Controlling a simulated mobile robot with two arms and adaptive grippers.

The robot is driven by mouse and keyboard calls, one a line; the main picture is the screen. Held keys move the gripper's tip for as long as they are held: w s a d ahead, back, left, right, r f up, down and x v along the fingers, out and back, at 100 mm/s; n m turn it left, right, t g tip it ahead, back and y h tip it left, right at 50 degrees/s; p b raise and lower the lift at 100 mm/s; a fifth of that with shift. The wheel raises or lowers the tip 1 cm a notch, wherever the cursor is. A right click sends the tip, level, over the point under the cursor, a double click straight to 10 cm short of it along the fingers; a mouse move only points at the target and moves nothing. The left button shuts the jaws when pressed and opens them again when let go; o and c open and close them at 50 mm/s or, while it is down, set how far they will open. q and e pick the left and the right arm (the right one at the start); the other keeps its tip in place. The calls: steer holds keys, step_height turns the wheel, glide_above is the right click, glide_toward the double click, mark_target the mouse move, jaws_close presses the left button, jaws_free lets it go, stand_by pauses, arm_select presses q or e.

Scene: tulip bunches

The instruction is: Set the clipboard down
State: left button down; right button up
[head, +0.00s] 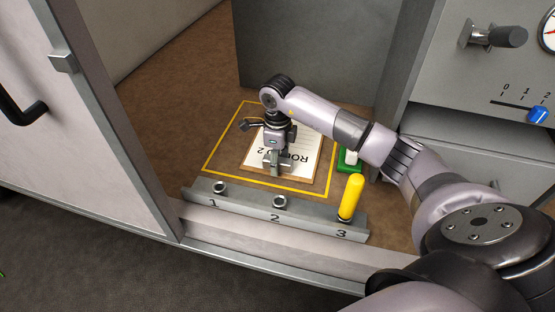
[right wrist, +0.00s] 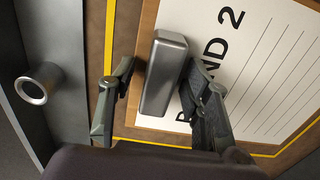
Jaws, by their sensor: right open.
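The clipboard (head: 302,172) lies flat on the brown surface, inside a yellow outline (head: 222,147). Its white sheet reads "ROUND 2" in the right wrist view (right wrist: 262,75), with ruled lines beside it. A grey metal clip (right wrist: 163,80) stands up at the board's edge. My right gripper (head: 272,158) is over the clip end of the board. In the right wrist view its two fingers (right wrist: 165,72) are open on either side of the clip, with a gap on the left. The left gripper is not in view.
A grey rail (head: 245,198) marked 1, 2, 3 runs along the front, with empty rings at 1 and 2. A yellow handle (head: 351,196) stands at 3. A green-and-white item (head: 350,158) is right of the clipboard. A door (head: 105,120) stands at left.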

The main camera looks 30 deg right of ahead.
steer(key=shift+r, duration=0.55)
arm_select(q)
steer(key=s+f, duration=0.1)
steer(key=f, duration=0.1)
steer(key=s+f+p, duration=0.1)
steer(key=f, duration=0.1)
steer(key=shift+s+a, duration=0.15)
arm_select(e)
step_height(320, 180, up, 11)
steer(key=shift+f, duration=0.1)
